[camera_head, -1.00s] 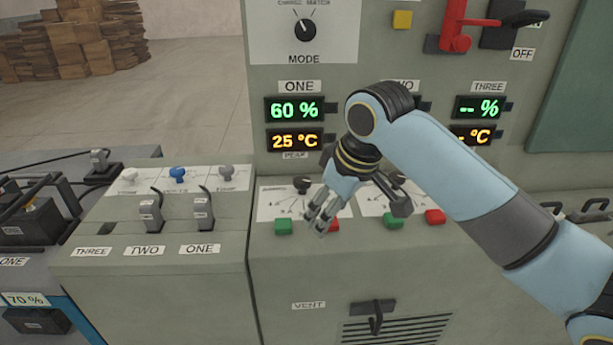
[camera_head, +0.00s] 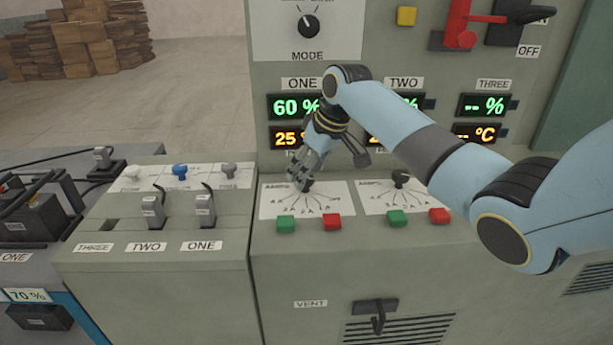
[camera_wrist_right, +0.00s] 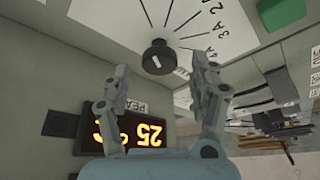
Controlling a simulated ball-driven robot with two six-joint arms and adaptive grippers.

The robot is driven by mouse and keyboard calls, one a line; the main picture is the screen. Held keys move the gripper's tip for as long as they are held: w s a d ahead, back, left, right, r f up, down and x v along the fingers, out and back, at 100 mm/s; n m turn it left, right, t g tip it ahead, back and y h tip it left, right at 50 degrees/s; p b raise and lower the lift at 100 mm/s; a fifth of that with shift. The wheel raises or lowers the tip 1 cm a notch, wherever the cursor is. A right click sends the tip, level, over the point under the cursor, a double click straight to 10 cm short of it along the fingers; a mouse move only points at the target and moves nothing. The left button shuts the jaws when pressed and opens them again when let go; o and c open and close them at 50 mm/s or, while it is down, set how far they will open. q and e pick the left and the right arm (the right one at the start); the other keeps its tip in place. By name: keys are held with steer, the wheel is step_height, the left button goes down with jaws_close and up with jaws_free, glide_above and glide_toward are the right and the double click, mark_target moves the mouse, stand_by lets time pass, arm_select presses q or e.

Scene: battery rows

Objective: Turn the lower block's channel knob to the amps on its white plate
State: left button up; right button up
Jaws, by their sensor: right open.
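My right gripper (camera_head: 300,180) is open at the knob of channel ONE (camera_head: 308,186). In the right wrist view the round black knob (camera_wrist_right: 159,57) lies between and just beyond the open fingertips (camera_wrist_right: 165,74); I see no clear contact. Its white dial plate (camera_head: 278,200) is marked OFF, 1A, 2A, 3A and 4A; the fingers hide part of it. I cannot read the knob's setting surely. The knob of channel TWO (camera_head: 401,178) is on the plate to the right. My left gripper is out of view.
Green (camera_head: 285,222) and red (camera_head: 332,221) buttons sit just below the dial. Above are the green 60 % display (camera_head: 288,106) and an amber display (camera_head: 284,138), partly covered by my arm. A lever panel (camera_head: 150,248) stands left; a vent handle (camera_head: 376,308) is below.

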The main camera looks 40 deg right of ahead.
steer(key=shift+x, duration=1.05)
steer(key=shift+r, duration=0.1)
steer(key=shift+c, duration=0.3)
